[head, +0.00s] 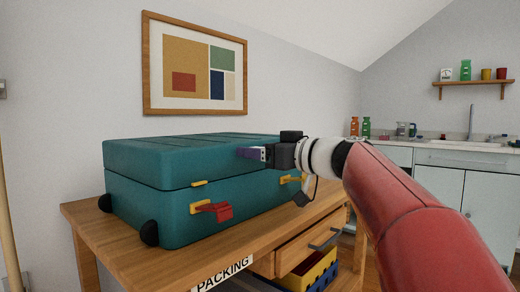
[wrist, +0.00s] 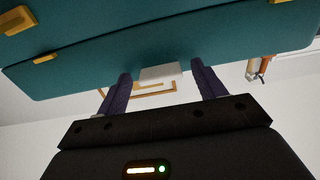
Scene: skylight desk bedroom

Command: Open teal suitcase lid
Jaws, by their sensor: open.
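The teal suitcase (head: 150,205) lies flat on the wooden desk, its lid (head: 170,165) shut. A yellow latch (head: 203,207) with a red tag is on the front left; another yellow latch (head: 290,180) is on the front right, partly behind my gripper. My gripper (head: 244,153) is at the lid's front, right of the middle, fingers pointing at it. In the wrist view, its open purple fingers (wrist: 160,76) stand either side of a pale tab (wrist: 161,72) at the lid's edge. I cannot tell whether they touch it. Yellow latch parts (wrist: 45,58) show on the suitcase there.
The desk (head: 110,230) has a "PACKING" label (head: 222,273) and a drawer (head: 310,238) slightly below the suitcase. A framed picture (head: 195,66) hangs on the wall behind and above. A counter (head: 440,146) with a sink stands at the right back. Air above the lid is free.

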